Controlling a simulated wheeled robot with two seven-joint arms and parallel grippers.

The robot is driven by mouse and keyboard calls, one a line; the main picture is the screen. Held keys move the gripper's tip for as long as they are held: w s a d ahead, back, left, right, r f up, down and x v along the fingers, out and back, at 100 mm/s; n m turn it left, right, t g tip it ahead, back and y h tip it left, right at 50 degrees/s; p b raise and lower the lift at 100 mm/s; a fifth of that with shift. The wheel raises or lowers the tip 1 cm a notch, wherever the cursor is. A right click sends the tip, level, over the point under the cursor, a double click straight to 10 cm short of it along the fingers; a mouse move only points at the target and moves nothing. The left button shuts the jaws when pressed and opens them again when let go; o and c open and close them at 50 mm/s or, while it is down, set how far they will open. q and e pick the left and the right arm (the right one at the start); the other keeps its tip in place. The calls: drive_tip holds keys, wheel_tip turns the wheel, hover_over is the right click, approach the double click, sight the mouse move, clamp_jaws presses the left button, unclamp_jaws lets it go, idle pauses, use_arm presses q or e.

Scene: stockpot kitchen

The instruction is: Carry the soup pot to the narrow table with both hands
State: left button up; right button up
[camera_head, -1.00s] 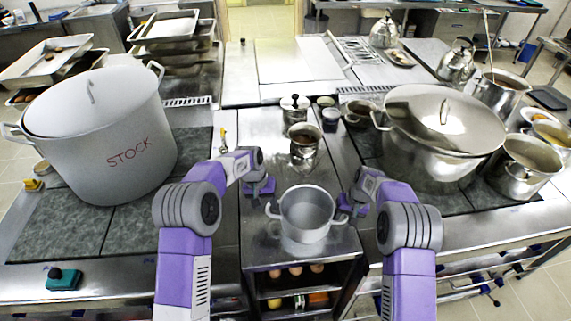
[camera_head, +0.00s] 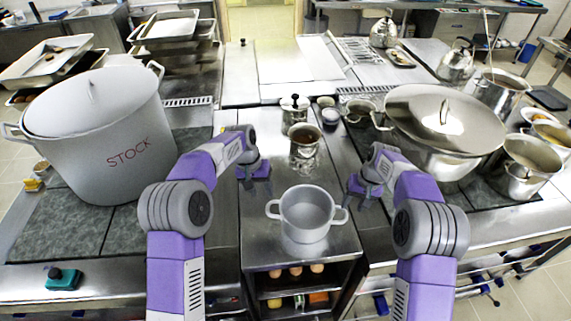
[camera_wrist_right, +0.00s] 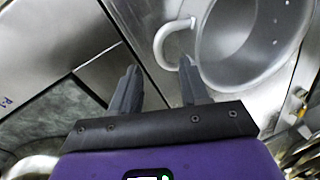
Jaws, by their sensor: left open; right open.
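The soup pot (camera_head: 305,222) is a small grey pot with two side handles. It stands upright and empty on a steel-topped narrow unit between my arms. My left gripper (camera_head: 256,190) is open, behind and left of the pot's left handle, apart from it. My right gripper (camera_head: 358,200) is open, just right of the pot's right handle, and holds nothing. In the right wrist view the pot (camera_wrist_right: 250,40) and one handle (camera_wrist_right: 172,38) lie just beyond the open fingers (camera_wrist_right: 160,85). I cannot tell which surface is the narrow table.
A large stockpot (camera_head: 105,140) marked STOCK stands at left. A big lidded pot (camera_head: 430,165) stands at right. A smaller pot (camera_head: 303,145) and a lidded jar (camera_head: 294,108) stand behind the soup pot. Shelves below hold eggs (camera_head: 295,271).

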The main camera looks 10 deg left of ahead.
drive_tip(key=shift+d+r, duration=0.15)
drive_tip(key=shift+r, duration=0.55)
drive_tip(key=shift+d+r, duration=0.15)
drive_tip(key=shift+r, duration=0.55)
